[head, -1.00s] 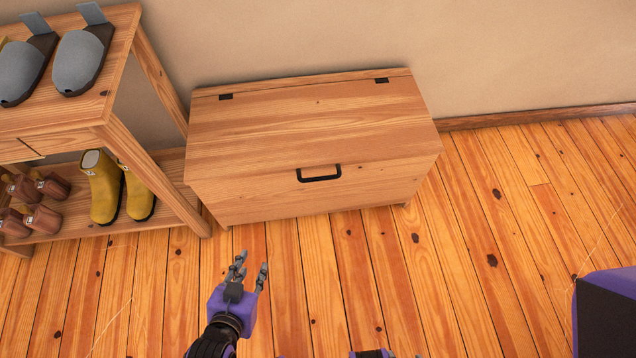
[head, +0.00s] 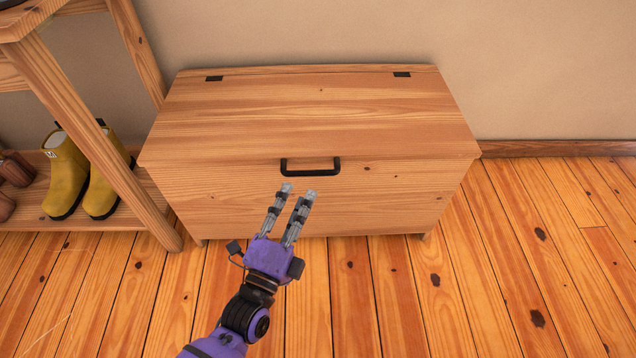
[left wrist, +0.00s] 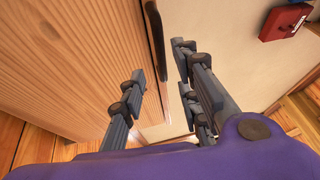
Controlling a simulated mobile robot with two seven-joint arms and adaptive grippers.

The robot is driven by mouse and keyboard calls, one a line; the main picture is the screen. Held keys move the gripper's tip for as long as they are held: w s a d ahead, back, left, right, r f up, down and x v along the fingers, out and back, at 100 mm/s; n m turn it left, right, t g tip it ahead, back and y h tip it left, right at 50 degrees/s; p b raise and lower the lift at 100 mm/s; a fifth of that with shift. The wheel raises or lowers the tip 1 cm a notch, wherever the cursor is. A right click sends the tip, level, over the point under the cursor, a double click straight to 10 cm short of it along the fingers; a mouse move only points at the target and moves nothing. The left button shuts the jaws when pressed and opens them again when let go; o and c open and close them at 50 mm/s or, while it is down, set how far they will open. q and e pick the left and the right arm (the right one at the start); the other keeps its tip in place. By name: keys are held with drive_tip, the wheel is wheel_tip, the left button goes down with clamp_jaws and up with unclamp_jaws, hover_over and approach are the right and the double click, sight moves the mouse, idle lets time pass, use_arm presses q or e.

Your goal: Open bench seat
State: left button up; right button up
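The bench seat (head: 340,115) is a pale pine chest against the wall with its lid down. Two black hinges show at the lid's back edge. A black handle (head: 310,171) sits at the lid's front edge. My left gripper (head: 298,191) is open and empty in front of the bench, its fingertips just below the handle in the head view. In the left wrist view the fingers (left wrist: 160,95) are spread apart, with a dark bar beyond them that looks like the handle. I cannot tell whether they touch it. My right gripper is not in view.
A wooden shoe rack (head: 75,110) stands close to the bench's left side, with yellow boots (head: 68,180) on its low shelf. The plank floor (head: 510,270) is clear in front and to the right. A red object (left wrist: 285,22) shows in the left wrist view.

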sight(309, 171)
use_arm(q)
drive_tip(key=shift+m, duration=0.5)
drive_tip(key=b+x, duration=0.3)
drive_tip(key=x, duration=0.5)
drive_tip(key=shift+a+r, duration=0.1)
drive_tip(key=shift+a, duration=0.1)
clamp_jaws()
